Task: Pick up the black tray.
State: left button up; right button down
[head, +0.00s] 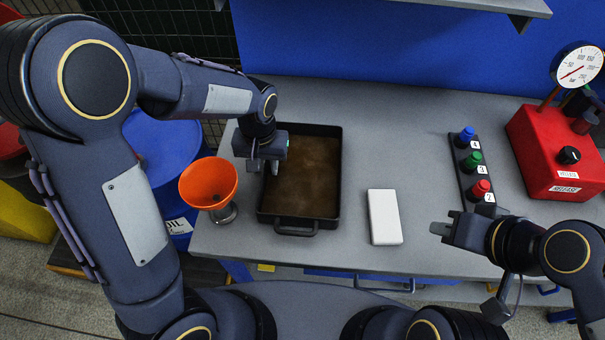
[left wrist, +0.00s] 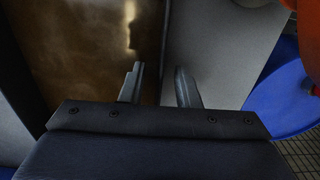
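The black tray (head: 341,175) stands on the grey table and holds a brown, murky layer. A handle (head: 297,231) sticks out at its near end. My left gripper (head: 264,168) is at the tray's left wall, with its fingers pointing down. In the left wrist view the two fingers (left wrist: 160,84) are apart, one on the brown side and one on the table side of the dark tray wall (left wrist: 153,45). Whether they touch the wall cannot be told. My right gripper (head: 437,235) is empty above the table's front right edge, its fingers apart.
An orange funnel (head: 209,184) stands close left of the tray. A white block (head: 384,217) lies to its right. A strip with blue, green and red knobs (head: 470,172) and a red gauge box (head: 555,150) stand further right. A blue drum (head: 165,150) is beside the table.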

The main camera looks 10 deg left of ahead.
pick_arm(q)
jog(key=shift+f, duration=0.2)
grip_shut()
dwell(1.3)
